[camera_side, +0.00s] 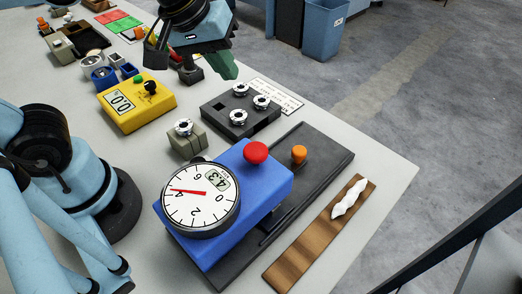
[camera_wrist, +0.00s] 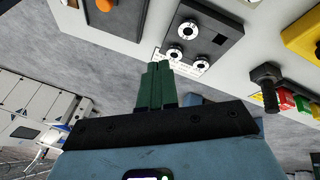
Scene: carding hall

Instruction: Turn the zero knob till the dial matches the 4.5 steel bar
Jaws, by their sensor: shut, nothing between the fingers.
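A blue gauge (camera_side: 262,180) stands on a dark base, with a round white dial (camera_side: 200,212) on its face. The red needle points near 4, and a small window on the dial seems to read 4.3. A red knob (camera_side: 256,152) tops the gauge, and an orange knob (camera_side: 299,153) stands on the base. Neither has a readable label. Silver steel pieces sit in a dark holder (camera_side: 216,108), also seen in the wrist view (camera_wrist: 218,20); their sizes are unreadable. Another rests on a grey-green block (camera_side: 184,143). My gripper (camera_side: 229,72) is shut and empty, above and beyond the holder; its green fingers (camera_wrist: 159,66) touch nothing.
A yellow box (camera_side: 130,116) with a black knob and a display stands left of the holder. A wooden strip (camera_side: 289,262) with a white cloth lies at the right. A printed card (camera_side: 282,99) lies behind the holder. A blue bin (camera_side: 323,30) stands on the floor.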

